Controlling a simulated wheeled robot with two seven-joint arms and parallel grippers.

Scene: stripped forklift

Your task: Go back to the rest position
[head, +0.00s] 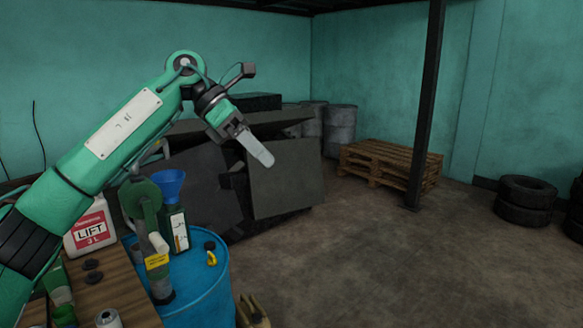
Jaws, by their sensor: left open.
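My left arm, green with dark joints, comes in from the left and reaches up across the view. Its gripper (254,147) hangs in the air in front of the dark grey machine panels (285,178), pointing down and to the right. It is open with nothing seen in it; one pale finger shows clearly, and the other is mostly hidden behind it. My right gripper is out of view.
A blue drum (208,290) stands below, with a green bottle (176,230), a blue funnel (169,184) and a hand pump (148,215). A white LIFT can (90,228) is at left. Pallets (385,165), a dark post (426,110) and tyres (525,198) stand right. The middle floor is clear.

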